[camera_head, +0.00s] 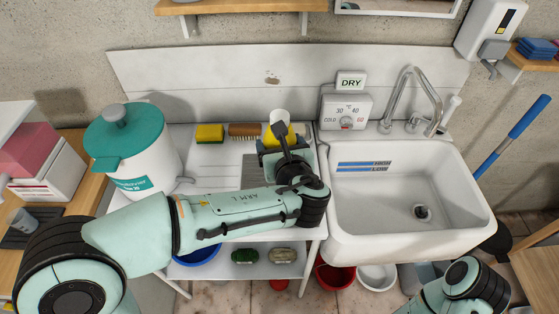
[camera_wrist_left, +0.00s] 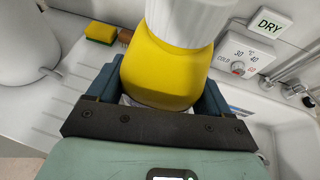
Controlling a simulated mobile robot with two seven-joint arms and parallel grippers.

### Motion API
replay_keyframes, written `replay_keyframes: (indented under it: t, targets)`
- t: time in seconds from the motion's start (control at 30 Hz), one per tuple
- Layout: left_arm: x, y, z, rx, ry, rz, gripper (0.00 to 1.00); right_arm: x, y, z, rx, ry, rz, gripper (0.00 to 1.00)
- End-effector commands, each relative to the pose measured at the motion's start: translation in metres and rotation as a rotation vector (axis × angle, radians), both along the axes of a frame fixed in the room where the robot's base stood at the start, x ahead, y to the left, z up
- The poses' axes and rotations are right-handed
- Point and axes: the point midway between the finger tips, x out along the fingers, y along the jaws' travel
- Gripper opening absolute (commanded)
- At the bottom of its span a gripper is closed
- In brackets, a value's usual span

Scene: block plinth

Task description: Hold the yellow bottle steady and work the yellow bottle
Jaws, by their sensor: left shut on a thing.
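The yellow bottle (camera_wrist_left: 160,70) has a white cap (camera_wrist_left: 190,18) and fills the middle of the left wrist view. It stands on the white counter left of the sink; in the head view only part of the yellow bottle (camera_head: 270,137) and its cap (camera_head: 279,117) show behind my arm. My left gripper (camera_wrist_left: 160,100) is shut on the bottle's body, one jaw on each side. In the head view the left gripper (camera_head: 284,150) hides most of the bottle. My right arm shows at the lower right, but its gripper is out of view.
A white sink (camera_head: 400,205) with a tap (camera_head: 410,95) lies to the right. A dial box (camera_head: 345,112) and DRY sign (camera_head: 350,81) stand behind. A yellow sponge (camera_head: 209,133) and brush (camera_head: 244,130) lie left of the bottle. A teal-lidded white container (camera_head: 138,160) stands further left.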

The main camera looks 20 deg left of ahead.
Motion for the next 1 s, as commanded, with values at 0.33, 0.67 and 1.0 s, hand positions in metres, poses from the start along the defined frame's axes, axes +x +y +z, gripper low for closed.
replay_keyframes:
  t: [0.33,0.67,1.0]
  targets:
    - [0.000,0.000,0.077,-0.001,-0.004,0.001,0.36,0.007,0.000,0.019,0.001,-0.008,0.000,0.43]
    - [0.000,0.000,0.089,0.001,-0.001,0.001,0.36,0.008,0.000,0.021,0.000,-0.009,0.000,0.43]
    - [0.000,0.000,0.089,0.001,-0.001,0.001,0.25,0.008,0.000,0.020,0.000,-0.009,0.000,0.43]
